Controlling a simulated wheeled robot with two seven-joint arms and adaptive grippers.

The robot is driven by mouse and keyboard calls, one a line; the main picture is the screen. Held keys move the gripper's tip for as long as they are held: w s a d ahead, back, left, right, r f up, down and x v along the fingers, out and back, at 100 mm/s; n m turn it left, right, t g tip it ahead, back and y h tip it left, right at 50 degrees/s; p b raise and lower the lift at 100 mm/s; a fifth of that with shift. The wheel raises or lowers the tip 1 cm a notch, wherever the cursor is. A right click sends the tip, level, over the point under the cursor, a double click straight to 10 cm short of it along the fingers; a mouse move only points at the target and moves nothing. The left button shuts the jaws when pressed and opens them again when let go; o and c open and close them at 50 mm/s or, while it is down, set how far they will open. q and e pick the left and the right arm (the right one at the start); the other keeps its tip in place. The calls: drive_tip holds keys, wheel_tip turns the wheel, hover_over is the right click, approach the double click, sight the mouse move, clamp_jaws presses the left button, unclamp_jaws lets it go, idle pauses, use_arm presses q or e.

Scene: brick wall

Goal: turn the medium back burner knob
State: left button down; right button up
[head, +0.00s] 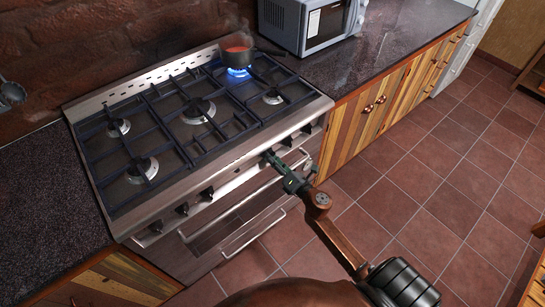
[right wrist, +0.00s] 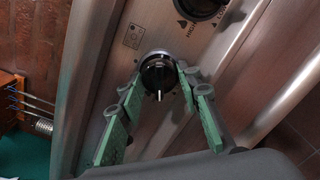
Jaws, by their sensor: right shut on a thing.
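The stove (head: 228,168) has a row of black knobs along its front panel. My right gripper (head: 268,157) is at the panel, right of its middle. In the right wrist view its green fingers are closed on the two sides of a round black knob (right wrist: 157,73). The knob's white pointer mark points toward the bottom of that picture. A small burner diagram (right wrist: 132,36) is printed beside it, too small to read surely. A back right burner burns with a blue flame (head: 238,72) under a steaming pot (head: 238,55). My left gripper is not in view.
Other knobs (head: 207,193) sit to the left and right along the panel, and another knob (right wrist: 198,8) is close by in the wrist view. Oven handles (head: 253,235) stick out below. A microwave (head: 312,22) stands on the right counter. The tiled floor (head: 430,180) is clear.

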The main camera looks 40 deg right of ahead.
drive_tip(key=m+p, duration=0.1)
drive_tip(key=m, duration=0.1)
drive_tip(key=m+p, duration=0.1)
drive_tip(key=m, duration=0.1)
drive_tip(key=m+p, duration=0.2)
drive_tip(key=shift+r+m, duration=0.25)
drive_tip(key=shift+m, duration=0.05)
drive_tip(key=m+p, duration=0.2)
drive_tip(key=m, duration=0.1)
drive_tip(key=shift+r+m, duration=0.1)
drive_tip(key=shift+m, duration=0.2)
drive_tip(key=m+p, duration=0.3)
drive_tip(key=shift+m, duration=0.3)
drive_tip(key=m+p, duration=0.3)
drive_tip(key=m, duration=0.2)
drive_tip(key=shift+d+p, duration=0.1)
drive_tip(key=shift+p, duration=0.3)
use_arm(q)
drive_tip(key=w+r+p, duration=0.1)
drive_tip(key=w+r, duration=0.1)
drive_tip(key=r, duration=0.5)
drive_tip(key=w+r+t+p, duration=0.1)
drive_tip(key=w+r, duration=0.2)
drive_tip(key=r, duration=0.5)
use_arm(e)
drive_tip(key=shift+m, duration=2.2)
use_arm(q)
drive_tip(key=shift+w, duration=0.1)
